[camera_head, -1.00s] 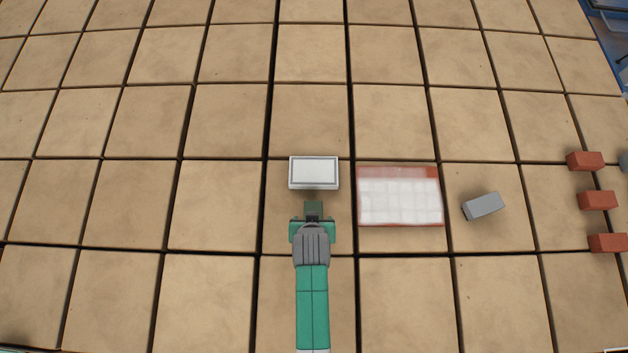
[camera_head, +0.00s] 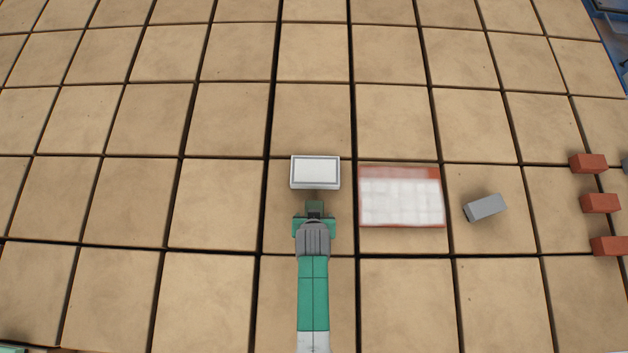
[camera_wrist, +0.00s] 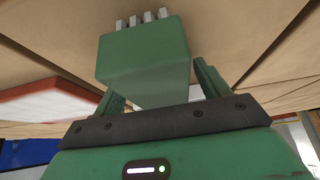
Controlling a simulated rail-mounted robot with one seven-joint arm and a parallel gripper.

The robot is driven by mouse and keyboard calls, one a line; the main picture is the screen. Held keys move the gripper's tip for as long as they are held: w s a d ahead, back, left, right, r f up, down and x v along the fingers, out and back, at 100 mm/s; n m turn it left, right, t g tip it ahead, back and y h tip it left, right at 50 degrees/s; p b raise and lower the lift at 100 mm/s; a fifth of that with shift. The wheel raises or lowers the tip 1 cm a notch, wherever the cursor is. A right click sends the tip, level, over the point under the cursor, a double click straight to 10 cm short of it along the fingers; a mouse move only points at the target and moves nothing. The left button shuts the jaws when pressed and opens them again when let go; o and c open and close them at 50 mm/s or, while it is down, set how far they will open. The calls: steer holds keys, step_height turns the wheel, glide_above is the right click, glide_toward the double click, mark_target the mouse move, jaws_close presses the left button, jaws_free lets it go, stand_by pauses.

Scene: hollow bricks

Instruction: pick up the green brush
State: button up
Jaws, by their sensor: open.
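The green brush is a dark green block with pale grey bristle tufts on one side. In the wrist view the brush (camera_wrist: 145,62) sits in front of my gripper (camera_wrist: 161,88), between its two green fingers, which are spread apart. The head view looks down on my gripper (camera_head: 314,222), with the brush (camera_head: 315,208) as a small dark green shape at its tip. Whether the fingers touch the brush is unclear.
A white rectangular tray (camera_head: 315,160) lies just ahead of my gripper. A red-edged white panel (camera_head: 402,197) is to the right, then a grey brick (camera_head: 485,207) and several red bricks (camera_head: 600,203). Tan slabs to the left are bare.

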stand_by(0.3)
steer(key=c, duration=1.2)
steer(key=shift+r, duration=0.45)
steer(key=v, duration=0.3)
steer(key=shift+w+r, duration=0.2)
steer(key=shift+w, duration=0.1)
steer(key=s, duration=0.5)
steer(key=s+r, duration=0.1)
steer(key=s, duration=0.9)
steer(key=shift+s+r, duration=0.1)
steer(key=shift+r, duration=0.15)
steer(key=o, duration=0.4)
steer(key=shift+c, duration=0.8)
